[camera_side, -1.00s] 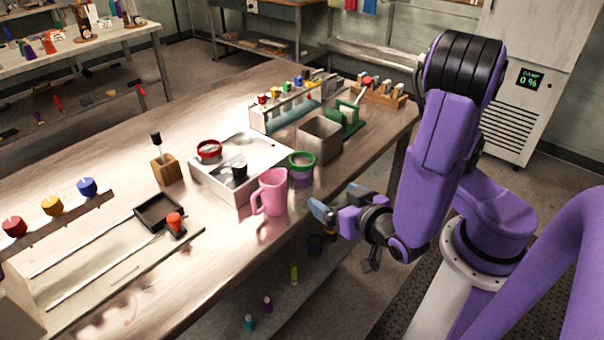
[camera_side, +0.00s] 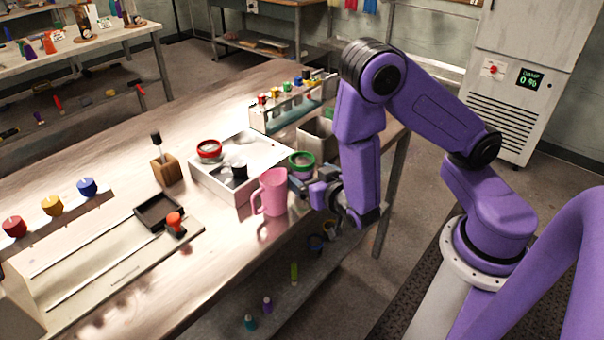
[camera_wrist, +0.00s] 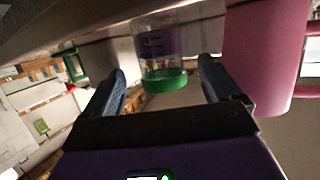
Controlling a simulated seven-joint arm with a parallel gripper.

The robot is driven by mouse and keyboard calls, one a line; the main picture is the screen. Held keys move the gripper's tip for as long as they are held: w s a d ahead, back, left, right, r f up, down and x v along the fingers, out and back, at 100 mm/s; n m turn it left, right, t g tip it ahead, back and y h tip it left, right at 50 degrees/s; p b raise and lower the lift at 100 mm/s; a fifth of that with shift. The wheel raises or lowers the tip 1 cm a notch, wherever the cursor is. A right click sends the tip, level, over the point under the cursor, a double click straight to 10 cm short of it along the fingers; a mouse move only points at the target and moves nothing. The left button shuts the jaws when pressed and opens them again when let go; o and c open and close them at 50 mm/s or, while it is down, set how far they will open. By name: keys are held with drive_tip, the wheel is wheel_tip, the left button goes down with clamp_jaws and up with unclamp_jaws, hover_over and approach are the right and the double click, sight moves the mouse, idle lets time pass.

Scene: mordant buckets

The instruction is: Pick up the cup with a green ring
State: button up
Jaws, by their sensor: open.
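The cup with a green ring (camera_side: 301,160) stands on the bench by the white tray, behind the pink pitcher in the side view. In the wrist view the clear cup (camera_wrist: 160,50) appears upside down, its green ring (camera_wrist: 165,82) lying between the two fingers. My gripper (camera_side: 303,185) is open and close to the cup at the bench's near edge. In the wrist view my gripper (camera_wrist: 163,82) has a finger on each side of the cup, with gaps showing. I cannot tell how far the cup lies between them in depth.
The pink pitcher (camera_side: 272,193) stands close beside my gripper, and it fills the right of the wrist view (camera_wrist: 270,50). The white tray (camera_side: 205,184) holds a red-ringed cup (camera_side: 209,149) and a black-topped cup (camera_side: 239,170). A grey metal bin (camera_side: 314,140) stands behind.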

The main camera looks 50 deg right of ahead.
sight(307, 176)
drive_tip(key=shift+f+x, duration=0.25)
drive_tip(key=shift+x, duration=1.15)
drive_tip(key=shift+f+x, duration=0.3)
drive_tip(key=shift+x, duration=1.1)
drive_tip(key=shift+s, duration=0.15)
drive_tip(key=shift+c, duration=0.3)
drive_tip(key=c, duration=1.1)
drive_tip(key=shift+r, duration=0.2)
